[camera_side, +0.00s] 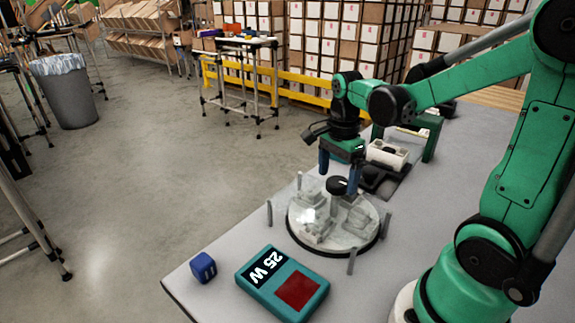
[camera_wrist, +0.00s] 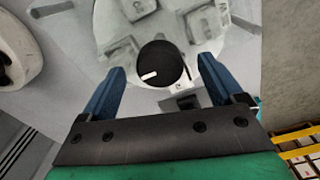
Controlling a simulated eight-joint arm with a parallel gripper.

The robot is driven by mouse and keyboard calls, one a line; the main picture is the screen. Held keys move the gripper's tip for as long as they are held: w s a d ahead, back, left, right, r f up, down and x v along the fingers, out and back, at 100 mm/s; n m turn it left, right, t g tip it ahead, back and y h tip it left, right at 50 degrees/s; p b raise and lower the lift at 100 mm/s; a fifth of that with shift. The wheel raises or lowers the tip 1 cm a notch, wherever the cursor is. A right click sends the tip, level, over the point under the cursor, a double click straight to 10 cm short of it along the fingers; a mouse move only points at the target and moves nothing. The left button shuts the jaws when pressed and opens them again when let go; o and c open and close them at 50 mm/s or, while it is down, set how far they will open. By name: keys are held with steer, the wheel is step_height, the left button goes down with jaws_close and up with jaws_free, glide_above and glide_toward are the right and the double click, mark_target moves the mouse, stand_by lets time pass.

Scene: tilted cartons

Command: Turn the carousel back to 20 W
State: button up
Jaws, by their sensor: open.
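The carousel (camera_side: 297,226) is a round pale disc on a dark base, with several clear raised blocks on it; it also shows in the wrist view (camera_wrist: 112,22). A black knob (camera_side: 337,186) with a white mark stands at its centre. In the wrist view the knob (camera_wrist: 160,62) lies between and just beyond the blue fingertips. My gripper (camera_wrist: 160,70) is open, with the fingers apart on either side of the knob; I cannot tell if they touch it. In the side view my gripper (camera_side: 340,170) is over the carousel.
Several thin grey posts (camera_side: 269,213) stand around the carousel. A blue die-like cube (camera_side: 203,267) lies near the table's left edge. A white cylindrical part (camera_side: 388,154) and a green frame (camera_side: 432,138) stand behind the carousel.

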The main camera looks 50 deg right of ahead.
steer(key=shift+r, duration=2.35)
steer(key=a+n+t, duration=0.7)
steer(key=a+n, duration=0.4)
steer(key=n, duration=0.9)
steer(key=shift+w+a+f+n, duration=0.15)
steer(key=shift+w+f+n, duration=0.15)
steer(key=shift+n, duration=0.1)
